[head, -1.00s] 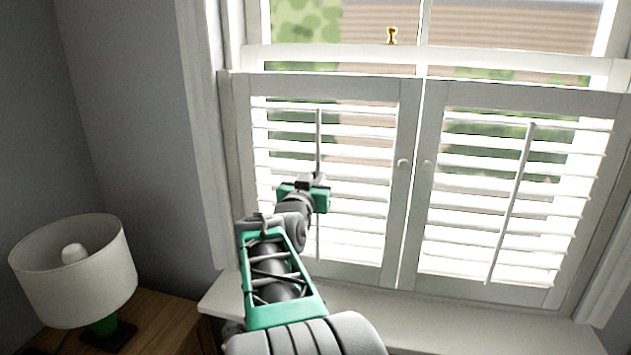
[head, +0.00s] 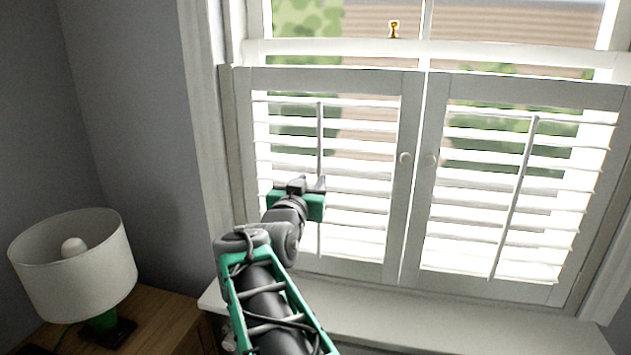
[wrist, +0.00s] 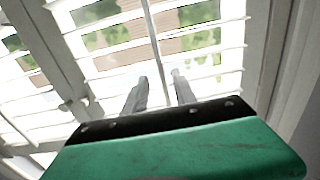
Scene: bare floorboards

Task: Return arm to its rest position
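My gripper (head: 308,186) is in front of the lower part of the left shutter panel (head: 332,265) in the head view. In the wrist view, its two fingers (wrist: 159,85) stand apart with a gap between them, and nothing is held. The vertical tilt rod (wrist: 153,40) of a shutter runs just beyond the fingertips; I cannot tell whether they touch it. My arm reaches up from the bottom of the head view and is bent at the wrist.
A window sill (head: 400,320) runs below the shutters. The right shutter panel (head: 432,220) also looks shut. A white lamp (head: 75,270) stands on a wooden cabinet (head: 160,320) at the lower left. Grey wall lies behind the lamp.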

